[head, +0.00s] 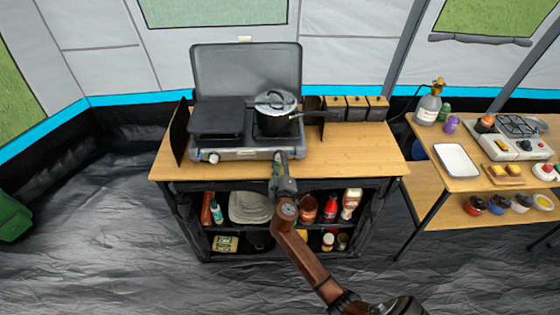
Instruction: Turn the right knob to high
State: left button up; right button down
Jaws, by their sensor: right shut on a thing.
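The two-burner camp stove (236,154) stands on the wooden top of a low cabinet with its lid raised. Its left knob (213,157) shows on the front panel. The right knob is hidden behind my right gripper (279,160), which reaches up to the right part of the front panel. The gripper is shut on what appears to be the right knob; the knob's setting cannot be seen. A lidded black pot (275,113) sits on the right burner, and a dark griddle (216,117) covers the left burner. My left gripper is not in view.
Several wooden-lidded canisters (356,108) stand right of the stove. The bare cabinet top (350,150) is free at the right. Shelves below hold bottles and plates. A second table (425,137) at right carries a white tray (457,160) and another stove (515,148).

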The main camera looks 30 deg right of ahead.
jog(key=n+p, duration=0.2)
jog(key=n, duration=0.3)
jog(key=shift+a, duration=0.1)
jog(key=shift+n, duration=0.3)
dwell(0.4)
jog(key=c, duration=1.6)
grip_release()
jog(key=shift+f, duration=0.1)
jog(key=shift+s, duration=0.1)
jog(key=v, duration=0.7)
jog(key=shift+s+a+r, duration=0.25)
jog(key=shift+a+r, duration=0.05)
jog(key=shift+a, duration=0.05)
